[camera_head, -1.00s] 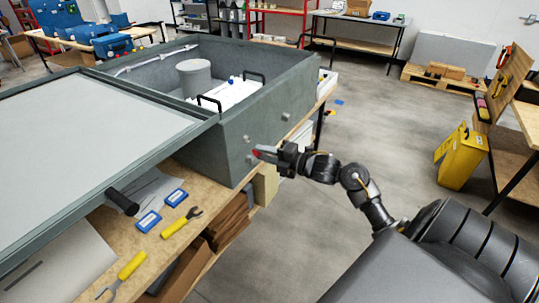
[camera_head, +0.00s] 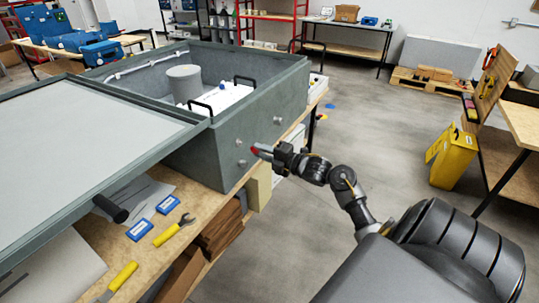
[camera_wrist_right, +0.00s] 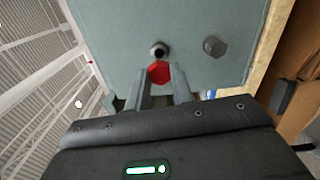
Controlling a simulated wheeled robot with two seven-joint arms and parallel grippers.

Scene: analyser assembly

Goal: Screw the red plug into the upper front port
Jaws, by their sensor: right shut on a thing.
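My right gripper (camera_head: 268,153) is shut on the red plug (camera_head: 255,150) beside the grey-green analyser box (camera_head: 205,150). The plug also shows in the right wrist view (camera_wrist_right: 159,72), between the two fingers. The upper front port (camera_head: 239,142) is on the box wall, just left of the plug in the head view. In the right wrist view it is a ringed dark hole (camera_wrist_right: 159,50) just above the plug. The plug appears close to the port but apart from it. A grey hex fitting (camera_wrist_right: 214,46) sits lower on the wall. My left gripper is not in view.
The box's large lid panel (camera_head: 80,140) is at the left. Blue-labelled items (camera_head: 139,230) and yellow-handled tools (camera_head: 172,230) lie on the wooden bench (camera_head: 205,205). A yellow bin (camera_head: 452,158) stands at the right; the floor between is clear.

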